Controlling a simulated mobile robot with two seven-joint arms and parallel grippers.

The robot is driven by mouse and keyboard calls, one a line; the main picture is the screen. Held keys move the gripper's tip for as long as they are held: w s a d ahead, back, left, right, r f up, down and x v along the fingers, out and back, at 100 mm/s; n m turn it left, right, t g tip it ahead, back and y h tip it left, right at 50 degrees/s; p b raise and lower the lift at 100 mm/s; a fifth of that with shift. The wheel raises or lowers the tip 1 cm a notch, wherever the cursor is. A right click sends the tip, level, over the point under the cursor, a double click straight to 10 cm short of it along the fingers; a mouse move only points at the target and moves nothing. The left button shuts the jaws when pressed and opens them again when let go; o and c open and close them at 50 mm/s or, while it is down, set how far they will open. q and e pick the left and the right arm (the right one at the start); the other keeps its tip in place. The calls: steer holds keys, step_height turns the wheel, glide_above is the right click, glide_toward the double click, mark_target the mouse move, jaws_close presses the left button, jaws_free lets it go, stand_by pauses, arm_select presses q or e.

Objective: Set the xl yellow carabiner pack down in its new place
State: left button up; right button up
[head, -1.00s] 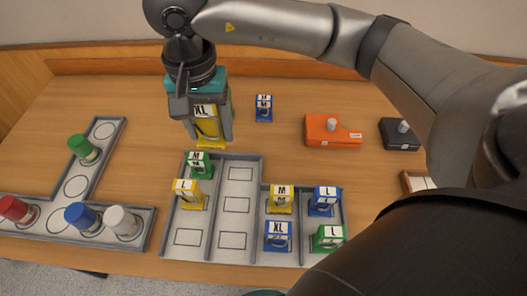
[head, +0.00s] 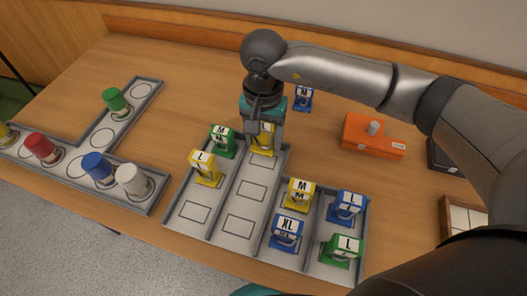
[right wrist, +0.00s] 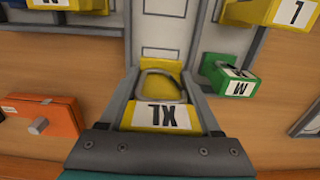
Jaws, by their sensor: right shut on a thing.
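The XL yellow carabiner pack (head: 263,141) is in my right gripper (head: 264,128), which points down over the back end of the tray's second column from the left. In the right wrist view the pack (right wrist: 160,115), with its XL label, sits between the two fingers. I cannot tell whether the pack touches the tray floor. My left gripper is not in view.
A green M pack (head: 222,142) stands close left of the held pack, with a yellow L pack (head: 205,169) in front of it. Yellow M (head: 299,194), blue XL (head: 287,233), blue L (head: 347,208) and green L (head: 341,250) packs fill the right columns. A blue M pack (head: 303,99) stands behind.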

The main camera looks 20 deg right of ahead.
mark_target(264, 160)
steer(key=shift+f, duration=0.6)
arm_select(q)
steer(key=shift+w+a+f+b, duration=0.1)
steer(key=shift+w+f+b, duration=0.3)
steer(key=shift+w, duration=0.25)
arm_select(e)
steer(key=shift+f, duration=1.8)
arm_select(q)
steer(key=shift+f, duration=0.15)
arm_select(e)
steer(key=shift+f, duration=0.15)
steer(key=o, duration=1.2)
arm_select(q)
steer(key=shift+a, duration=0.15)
